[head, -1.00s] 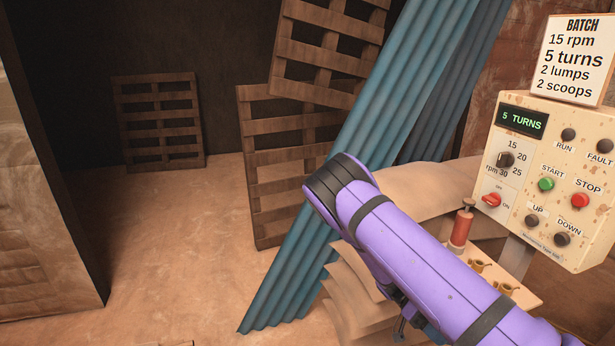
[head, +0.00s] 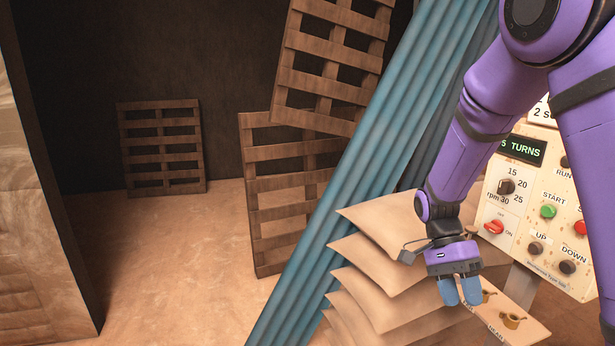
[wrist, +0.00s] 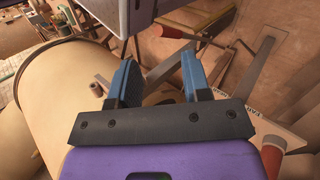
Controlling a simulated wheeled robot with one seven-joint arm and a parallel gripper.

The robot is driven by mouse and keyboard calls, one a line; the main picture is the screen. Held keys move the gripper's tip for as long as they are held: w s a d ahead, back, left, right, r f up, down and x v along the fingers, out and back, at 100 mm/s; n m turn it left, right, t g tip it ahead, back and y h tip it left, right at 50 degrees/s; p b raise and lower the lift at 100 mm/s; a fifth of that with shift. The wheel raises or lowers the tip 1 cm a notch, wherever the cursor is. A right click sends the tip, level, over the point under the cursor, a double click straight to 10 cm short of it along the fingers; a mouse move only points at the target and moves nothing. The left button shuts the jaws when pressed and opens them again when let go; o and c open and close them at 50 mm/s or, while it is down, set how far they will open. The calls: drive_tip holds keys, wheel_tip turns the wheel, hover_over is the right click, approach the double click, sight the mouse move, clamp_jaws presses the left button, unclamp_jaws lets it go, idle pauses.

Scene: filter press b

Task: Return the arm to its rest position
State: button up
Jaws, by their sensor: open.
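My purple arm (head: 470,150) is bent and hangs down at the right of the head view, in front of part of the control panel. My gripper (head: 460,292) points down near the stack of sacks and the small shelf. In the wrist view my gripper (wrist: 155,82) shows its two blue fingers apart with nothing held between them.
The control panel (head: 512,230) reads "5 TURNS" and stands close to my arm. Pale sacks (head: 375,290) are stacked left of my gripper. A blue curtain (head: 370,140) hangs behind. Floor at left (head: 180,250) is clear.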

drive_tip(key=s+r+n+t+y, duration=0.1)
drive_tip(key=s+r+n+t, duration=0.5)
drive_tip(key=s+r, duration=0.2)
drive_tip(key=s+d+r+n+t, duration=0.1)
drive_tip(key=s+r+n+t, duration=0.6)
drive_tip(key=r, duration=0.6)
drive_tip(key=shift+s+d+y, duration=0.15)
drive_tip(key=shift+s+y, duration=0.25)
drive_tip(key=shift+s, duration=0.15)
drive_tip(key=shift+r, duration=0.1)
